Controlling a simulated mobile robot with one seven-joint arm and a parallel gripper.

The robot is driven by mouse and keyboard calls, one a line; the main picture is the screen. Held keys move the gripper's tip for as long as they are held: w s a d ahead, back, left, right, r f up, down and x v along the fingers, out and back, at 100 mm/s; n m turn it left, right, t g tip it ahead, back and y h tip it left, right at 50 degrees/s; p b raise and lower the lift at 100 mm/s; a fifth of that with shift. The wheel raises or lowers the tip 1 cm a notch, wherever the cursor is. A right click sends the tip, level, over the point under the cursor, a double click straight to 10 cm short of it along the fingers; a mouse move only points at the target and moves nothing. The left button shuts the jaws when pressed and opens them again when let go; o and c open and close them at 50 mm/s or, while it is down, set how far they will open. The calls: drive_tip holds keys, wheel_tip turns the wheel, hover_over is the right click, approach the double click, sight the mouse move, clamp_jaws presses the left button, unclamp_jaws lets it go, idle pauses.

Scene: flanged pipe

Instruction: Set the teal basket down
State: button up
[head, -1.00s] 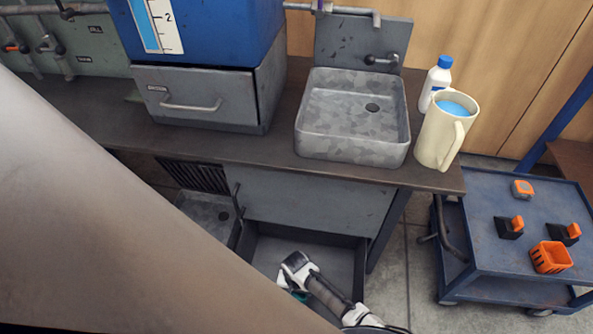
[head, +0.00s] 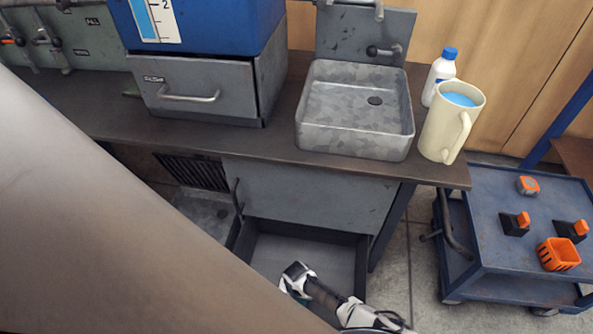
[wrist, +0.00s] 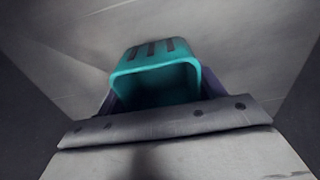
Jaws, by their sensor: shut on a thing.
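The teal basket (wrist: 155,80) shows in the wrist view, with dark slots in its wall and its open mouth facing the camera. My gripper (wrist: 160,104) is shut on it, with purplish finger parts at both sides. In the head view my gripper (head: 296,277) is at the open drawer (head: 305,252) under the bench, and the basket is almost wholly hidden there by the gripper and my arm. A pale grey surface lies beyond the basket in the wrist view. I cannot tell whether the basket touches it.
The drawer's dark side walls stand close around my gripper. Above is the bench (head: 255,145) with a sink (head: 355,140), a cream jug (head: 441,130) and a white bottle (head: 433,80). A blue cart (head: 495,245) with orange items stands at the right.

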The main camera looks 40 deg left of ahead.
drive_tip(key=o, duration=1)
drive_tip(key=shift+f, duration=0.1)
wheel_tip(320, 180, up, 12)
drive_tip(key=p, duration=0.4)
